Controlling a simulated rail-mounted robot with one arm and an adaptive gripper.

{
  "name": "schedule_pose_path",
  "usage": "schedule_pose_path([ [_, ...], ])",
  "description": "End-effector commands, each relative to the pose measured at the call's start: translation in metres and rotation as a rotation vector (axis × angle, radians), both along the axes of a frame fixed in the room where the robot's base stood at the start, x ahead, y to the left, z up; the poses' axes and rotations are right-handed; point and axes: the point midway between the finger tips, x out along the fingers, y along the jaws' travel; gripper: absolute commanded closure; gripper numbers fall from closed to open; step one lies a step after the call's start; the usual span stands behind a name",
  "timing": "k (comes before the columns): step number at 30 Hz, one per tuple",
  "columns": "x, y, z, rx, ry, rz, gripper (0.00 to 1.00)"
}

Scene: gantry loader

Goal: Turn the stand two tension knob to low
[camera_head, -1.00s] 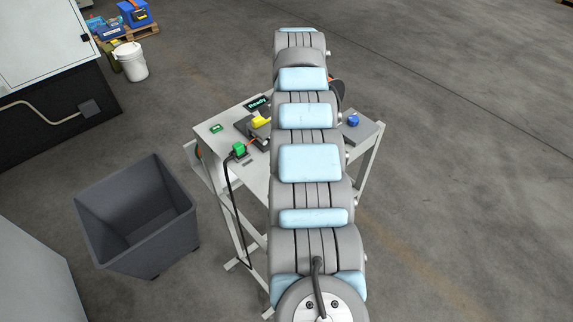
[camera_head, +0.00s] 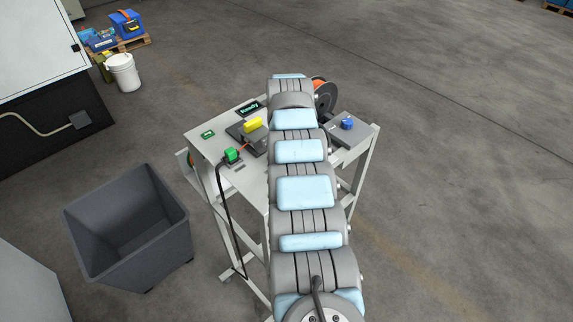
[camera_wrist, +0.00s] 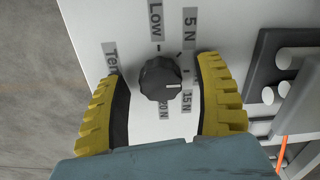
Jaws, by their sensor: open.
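In the wrist view a dark grey ribbed knob (camera_wrist: 160,77) sits on a pale panel (camera_wrist: 125,35). Its white mark points right and slightly down, away from the LOW label (camera_wrist: 155,20) at the top. A 5 N label (camera_wrist: 190,28) is at upper right and a 15 N label (camera_wrist: 187,99) at lower right. A 20 N label (camera_wrist: 166,107) is partly hidden. My gripper (camera_wrist: 160,69) is open, its yellow ribbed fingers on either side of the knob with gaps between. In the head view my arm hides the gripper and knob.
The grey stand (camera_head: 206,149) carries a Ready display (camera_head: 249,108), a green connector (camera_head: 232,155) with a black cable, a yellow part (camera_head: 252,125) and a blue knob (camera_head: 347,123). A reel (camera_head: 325,96) is behind. A dark bin (camera_head: 80,212) stands left; floor right is clear.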

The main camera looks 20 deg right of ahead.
Motion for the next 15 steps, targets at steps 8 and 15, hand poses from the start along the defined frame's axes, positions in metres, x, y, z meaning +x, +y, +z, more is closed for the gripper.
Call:
schedule_pose_path([
  [8, -0.0001, 0.0001, 0.0002, 0.000, 0.000, 0.000, 0.78],
  [15, -0.0002, 0.0003, -0.0001, 0.000, 0.001, 0.000, 0.98],
])
